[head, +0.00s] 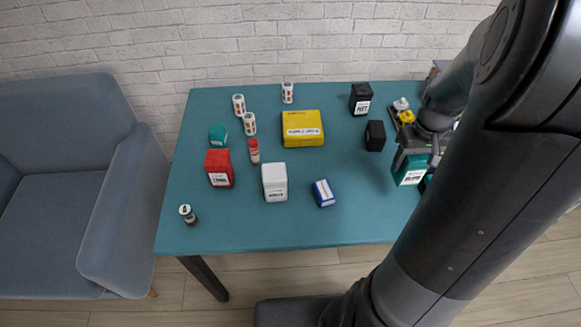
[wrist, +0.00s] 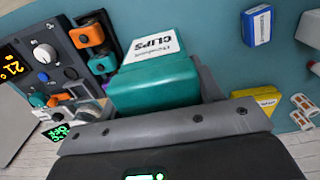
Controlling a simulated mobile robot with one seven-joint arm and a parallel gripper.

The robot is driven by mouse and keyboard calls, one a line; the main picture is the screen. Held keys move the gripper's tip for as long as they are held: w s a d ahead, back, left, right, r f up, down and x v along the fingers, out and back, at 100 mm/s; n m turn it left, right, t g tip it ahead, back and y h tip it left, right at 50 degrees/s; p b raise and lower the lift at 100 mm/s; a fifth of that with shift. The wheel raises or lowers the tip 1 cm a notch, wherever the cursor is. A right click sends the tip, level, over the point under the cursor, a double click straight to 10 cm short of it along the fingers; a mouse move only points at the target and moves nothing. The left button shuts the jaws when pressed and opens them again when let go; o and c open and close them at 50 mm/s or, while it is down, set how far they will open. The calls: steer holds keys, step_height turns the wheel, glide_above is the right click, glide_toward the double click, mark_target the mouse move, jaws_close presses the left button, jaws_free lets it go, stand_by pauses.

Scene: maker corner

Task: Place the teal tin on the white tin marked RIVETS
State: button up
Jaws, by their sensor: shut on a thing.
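A teal tin (head: 410,172) with a white label is held in my gripper (head: 414,152) at the right side of the table. It fills the space between the fingers in the wrist view (wrist: 158,80), where its label reads CLIPS. I cannot tell its height above the table. The white tin (head: 275,181) stands upright near the table's middle front, well left of my gripper, with a bare top. Its label is too small to read surely. A white corner at the wrist view's right edge (wrist: 309,25) looks like the same tin.
A blue tin (head: 323,193) lies between my gripper and the white tin. A red tin (head: 219,168) and red bottle (head: 254,151) stand left of the white tin. A yellow tin (head: 302,128) is behind. A knobbed device (wrist: 62,65) is close beside my gripper.

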steer(key=w+a+r+n, duration=0.1)
steer(key=a+r+n, duration=0.35)
steer(key=a, duration=0.65)
steer(key=w+a+r+n, duration=0.2)
steer(key=a+r+n, duration=0.3)
steer(key=a, duration=0.7)
glide_above(274, 171)
step_height(274, 171, down, 6)
steer(key=shift+m, duration=0.45)
steer(key=shift+s+f, duration=0.1)
steer(key=shift+f, duration=2.05)
steer(key=shift+f, duration=0.15)
steer(key=o, duration=1.1)
